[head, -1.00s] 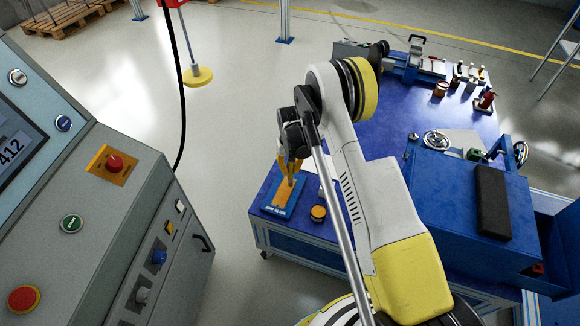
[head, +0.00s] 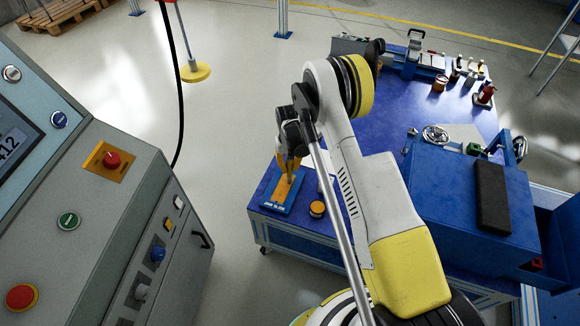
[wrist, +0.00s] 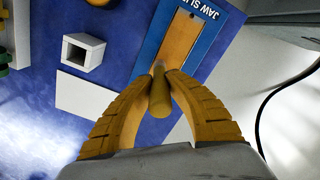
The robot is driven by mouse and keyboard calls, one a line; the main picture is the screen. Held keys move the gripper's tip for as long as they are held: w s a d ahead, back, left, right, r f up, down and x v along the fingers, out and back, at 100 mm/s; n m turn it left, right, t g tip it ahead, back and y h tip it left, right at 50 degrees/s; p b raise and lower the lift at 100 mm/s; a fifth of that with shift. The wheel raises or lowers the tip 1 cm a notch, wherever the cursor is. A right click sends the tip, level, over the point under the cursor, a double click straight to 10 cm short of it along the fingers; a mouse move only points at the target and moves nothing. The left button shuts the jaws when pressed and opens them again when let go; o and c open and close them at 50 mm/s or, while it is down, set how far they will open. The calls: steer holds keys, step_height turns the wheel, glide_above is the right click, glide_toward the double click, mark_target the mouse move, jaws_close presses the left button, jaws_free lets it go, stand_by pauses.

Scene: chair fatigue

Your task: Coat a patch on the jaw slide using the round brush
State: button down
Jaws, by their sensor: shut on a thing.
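The jaw slide (head: 275,207) is a blue plate with an orange strip down its middle, lying near the left corner of the blue table. In the wrist view its labelled plate (wrist: 207,25) is at the top, partly cut off. My gripper (head: 289,171) is over the plate, its yellow fingers shut on the round brush. In the wrist view the brush (wrist: 160,97) shows as a yellowish cylinder between the fingertips, its far end over the orange strip. I cannot tell whether it touches the strip. No coated patch can be made out.
A small round orange-topped pot (head: 317,209) stands right of the slide. A white square tube (wrist: 82,52) and a white sheet (wrist: 97,97) lie beside it in the wrist view. A blue box (head: 450,190) fills the table's right side. A grey control console (head: 110,220) stands left.

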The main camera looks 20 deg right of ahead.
steer(key=shift+r+p, duration=1.6)
steer(key=shift+r, duration=2.45)
